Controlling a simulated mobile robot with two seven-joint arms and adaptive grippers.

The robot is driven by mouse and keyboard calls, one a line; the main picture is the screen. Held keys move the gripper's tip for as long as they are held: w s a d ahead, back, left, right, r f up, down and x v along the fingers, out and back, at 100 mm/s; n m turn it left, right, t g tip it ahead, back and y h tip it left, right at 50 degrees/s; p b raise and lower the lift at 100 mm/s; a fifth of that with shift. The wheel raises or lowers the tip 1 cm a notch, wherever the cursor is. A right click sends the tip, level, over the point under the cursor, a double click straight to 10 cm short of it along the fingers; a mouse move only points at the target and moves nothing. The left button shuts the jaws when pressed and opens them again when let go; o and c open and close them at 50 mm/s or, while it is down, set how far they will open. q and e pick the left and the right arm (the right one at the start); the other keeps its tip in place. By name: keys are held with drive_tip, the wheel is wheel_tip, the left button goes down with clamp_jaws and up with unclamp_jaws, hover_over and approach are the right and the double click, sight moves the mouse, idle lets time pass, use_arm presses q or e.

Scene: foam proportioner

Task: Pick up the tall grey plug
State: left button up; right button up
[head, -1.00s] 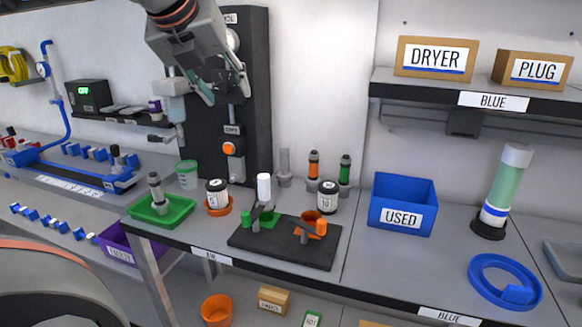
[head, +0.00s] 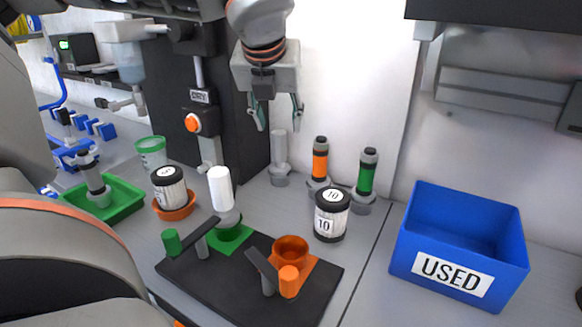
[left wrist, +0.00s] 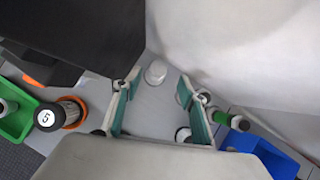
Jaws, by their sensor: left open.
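The tall grey plug (head: 280,155) stands upright on the bench near the back wall, left of an orange-banded cylinder. My left gripper (head: 275,112) is open and points down just above the plug's top, apparently without touching it. In the left wrist view the plug (left wrist: 156,72) appears from above, between the two teal-padded fingertips (left wrist: 158,82) and slightly beyond them. Nothing is held. My right gripper is in neither current view.
Orange-banded (head: 320,162) and green-banded (head: 367,173) cylinders stand right of the plug. The dark panel (head: 240,125) rises close on its left. In front are a "10" jar (head: 331,214) and a black fixture (head: 215,277). A blue USED bin (head: 462,243) stands right.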

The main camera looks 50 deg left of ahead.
sight(278, 134)
use_arm(q)
drive_tip(key=x, duration=0.7)
drive_tip(key=shift+s+a+b, duration=0.1)
drive_tip(key=shift+s+b, duration=0.15)
drive_tip(key=shift+b, duration=0.1)
clamp_jaws()
